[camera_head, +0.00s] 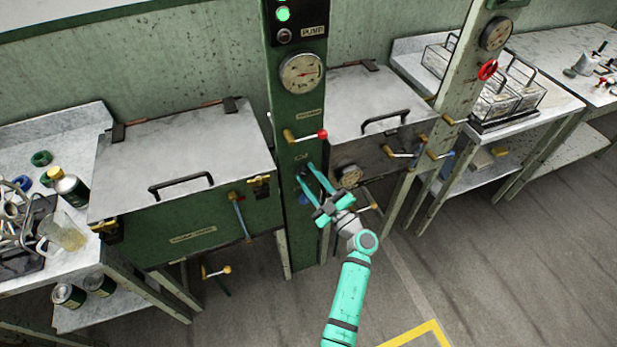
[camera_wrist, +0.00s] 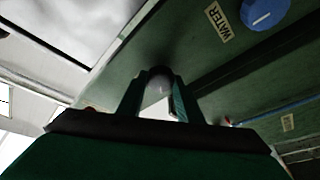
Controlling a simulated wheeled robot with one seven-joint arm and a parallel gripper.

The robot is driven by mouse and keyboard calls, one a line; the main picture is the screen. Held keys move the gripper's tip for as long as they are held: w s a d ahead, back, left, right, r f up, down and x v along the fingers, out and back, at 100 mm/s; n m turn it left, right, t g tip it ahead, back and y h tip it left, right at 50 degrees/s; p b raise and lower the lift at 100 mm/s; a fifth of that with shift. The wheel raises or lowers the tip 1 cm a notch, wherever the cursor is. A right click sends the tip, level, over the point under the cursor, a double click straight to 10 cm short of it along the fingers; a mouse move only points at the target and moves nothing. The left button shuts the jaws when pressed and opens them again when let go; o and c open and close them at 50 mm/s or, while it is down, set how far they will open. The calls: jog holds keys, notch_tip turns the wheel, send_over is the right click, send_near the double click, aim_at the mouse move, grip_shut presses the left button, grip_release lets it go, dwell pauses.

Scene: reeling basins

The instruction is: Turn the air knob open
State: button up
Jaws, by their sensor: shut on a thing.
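My gripper (camera_head: 306,173) reaches the front of the green column (camera_head: 296,110), just below a small label too small to read. In the wrist view my gripper (camera_wrist: 158,92) has its two fingers on either side of a small rounded grey knob (camera_wrist: 158,76), shut on it. The knob is in the place of the air knob, but its own label is not readable. Most of it is hidden by the fingers, so its turn angle cannot be told. A blue knob (camera_wrist: 267,13) beside a WATER label (camera_wrist: 217,22) is close by.
A red-tipped lever (camera_head: 306,136) sticks out of the column above my gripper, below a round gauge (camera_head: 302,73). Lidded basins stand on both sides, the left (camera_head: 185,160) with a black handle. The floor (camera_head: 480,240) at right is clear.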

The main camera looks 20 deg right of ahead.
jog(key=n+g, duration=0.1)
jog(key=n, duration=0.1)
jog(key=n+g, duration=0.1)
jog(key=n, duration=0.2)
jog(key=shift+d+r+y, duration=0.15)
jog(key=shift+y, duration=0.25)
jog(key=shift+n+g, duration=0.7)
jog(key=shift+n, duration=1.3)
jog(key=o, duration=1)
jog(key=shift+r, duration=0.1)
jog(key=shift+o, duration=0.2)
jog(key=shift+s, duration=0.1)
jog(key=v, duration=1)
jog(key=shift+s, duration=0.3)
